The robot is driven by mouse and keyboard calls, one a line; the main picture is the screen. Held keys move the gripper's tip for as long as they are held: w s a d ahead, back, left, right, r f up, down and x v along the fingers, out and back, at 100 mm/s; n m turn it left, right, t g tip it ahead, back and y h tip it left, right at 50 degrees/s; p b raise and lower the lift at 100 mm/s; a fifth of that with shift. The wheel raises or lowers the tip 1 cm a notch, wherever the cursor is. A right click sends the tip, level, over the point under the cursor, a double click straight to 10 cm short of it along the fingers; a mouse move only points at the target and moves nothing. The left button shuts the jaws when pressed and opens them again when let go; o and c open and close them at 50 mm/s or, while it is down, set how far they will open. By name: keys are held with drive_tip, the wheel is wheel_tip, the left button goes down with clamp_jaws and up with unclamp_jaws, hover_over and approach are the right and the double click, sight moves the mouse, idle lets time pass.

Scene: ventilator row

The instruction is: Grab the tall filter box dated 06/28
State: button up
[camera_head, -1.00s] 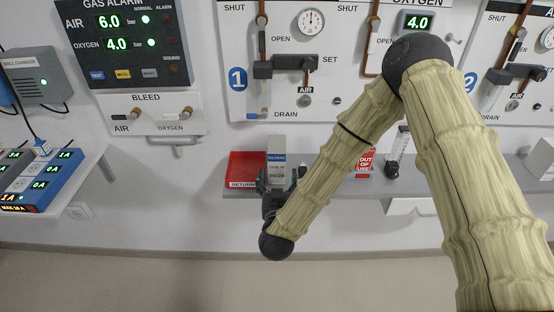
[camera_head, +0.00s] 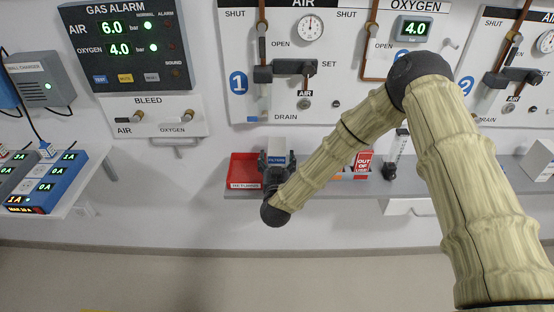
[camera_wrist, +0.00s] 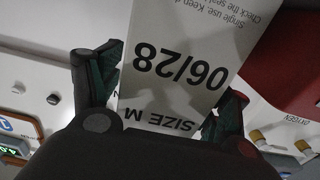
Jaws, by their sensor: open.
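The tall filter box (camera_head: 277,145) stands upright on the grey shelf, white and grey on top with a blue band. In the wrist view its label (camera_wrist: 185,70) reads 06/28 and SIZE M, upside down. My gripper (camera_head: 276,163) is open at the front of the box. In the wrist view its dark fingers (camera_wrist: 165,95) lie on either side of the box's label face. I cannot tell whether either finger touches it. The lower part of the box is hidden behind my gripper in the head view.
A red return tray (camera_head: 243,171) sits close on the box's left. A red out-of-use sign (camera_head: 363,162) and a flowmeter (camera_head: 396,150) are to the right on the shelf (camera_head: 425,187). The air panel (camera_head: 300,95) is on the wall above.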

drive_tip(key=shift+w, duration=0.15)
drive_tip(key=c, duration=1.2)
